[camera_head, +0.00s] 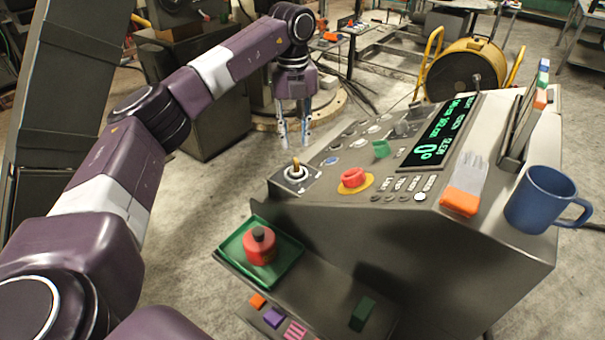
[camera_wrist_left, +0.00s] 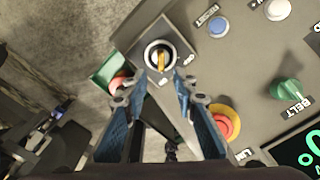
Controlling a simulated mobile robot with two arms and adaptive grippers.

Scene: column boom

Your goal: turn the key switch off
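The key switch (camera_head: 296,172) sits at the left corner of the sloped console panel, a round silver collar with a brass key standing in it. In the left wrist view the key switch (camera_wrist_left: 160,56) shows near the top centre, with the key lying roughly along the picture's vertical. My left gripper (camera_head: 294,140) hangs just above and behind the switch, fingers pointing down. In the left wrist view its blue fingers (camera_wrist_left: 152,95) are apart with nothing between them, and the key is beyond the tips. My right gripper is not in view.
Near the switch are a red mushroom button (camera_head: 353,178) on a yellow ring, a green knob (camera_head: 380,148) and a lit display (camera_head: 440,135). A blue mug (camera_head: 541,199) stands on the console's right. A green tray (camera_head: 285,262) holds a red object (camera_head: 259,250) below the panel.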

